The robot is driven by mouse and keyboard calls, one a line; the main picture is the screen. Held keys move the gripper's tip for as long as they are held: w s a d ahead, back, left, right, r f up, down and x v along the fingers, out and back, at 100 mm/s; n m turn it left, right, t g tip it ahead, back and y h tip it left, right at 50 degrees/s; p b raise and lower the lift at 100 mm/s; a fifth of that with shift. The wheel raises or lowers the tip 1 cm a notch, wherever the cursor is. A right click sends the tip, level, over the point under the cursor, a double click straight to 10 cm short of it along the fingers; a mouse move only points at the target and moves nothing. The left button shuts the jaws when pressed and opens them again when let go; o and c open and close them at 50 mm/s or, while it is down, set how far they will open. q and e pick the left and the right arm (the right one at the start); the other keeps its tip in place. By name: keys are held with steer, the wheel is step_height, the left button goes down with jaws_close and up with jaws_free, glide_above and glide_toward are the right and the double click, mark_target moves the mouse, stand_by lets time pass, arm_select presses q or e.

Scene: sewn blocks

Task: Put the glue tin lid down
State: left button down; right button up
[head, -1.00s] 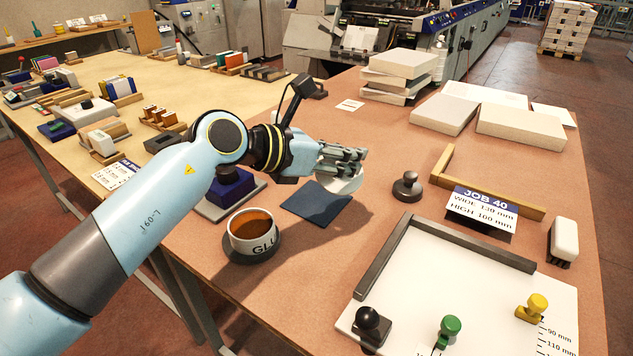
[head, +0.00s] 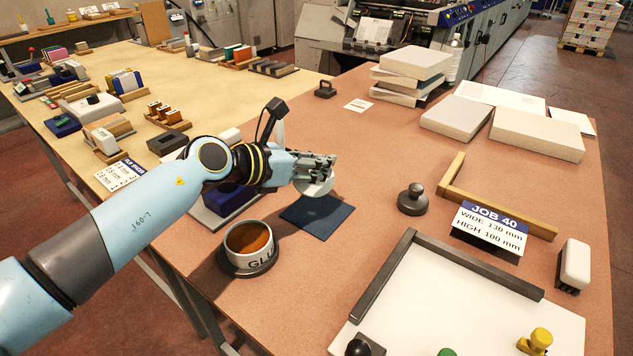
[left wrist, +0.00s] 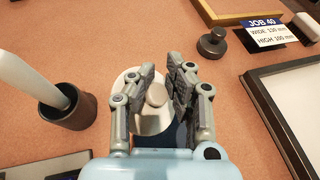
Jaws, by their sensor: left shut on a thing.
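The glue tin lid (head: 318,187) is a pale round disc, held by my left gripper (head: 325,166). In the left wrist view, the lid (left wrist: 151,122) has a round knob between the fingers of my left gripper (left wrist: 164,78). In the head view the lid shows over the dark blue mat (head: 322,219); I cannot tell the exact gap. The glue tin (head: 250,246) stands open, with brown glue inside, in front of the mat and to its left. My right gripper is not in view.
A black-knobbed weight (head: 412,199) stands right of the mat. A dark holder (left wrist: 70,108) with a white stick is left of the gripper in the wrist view.

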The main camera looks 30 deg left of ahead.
arm_select(q)
steer(key=shift+a+f, duration=0.15)
steer(key=shift+f, duration=0.1)
step_height(320, 180, down, 3)
steer(key=shift+w+r+b, duration=0.1)
steer(key=shift+b, duration=0.25)
steer(key=shift+f, duration=0.5)
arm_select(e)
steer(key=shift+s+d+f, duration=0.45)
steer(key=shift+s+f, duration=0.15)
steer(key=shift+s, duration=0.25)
arm_select(q)
steer(key=c, duration=1.3)
jaws_free()
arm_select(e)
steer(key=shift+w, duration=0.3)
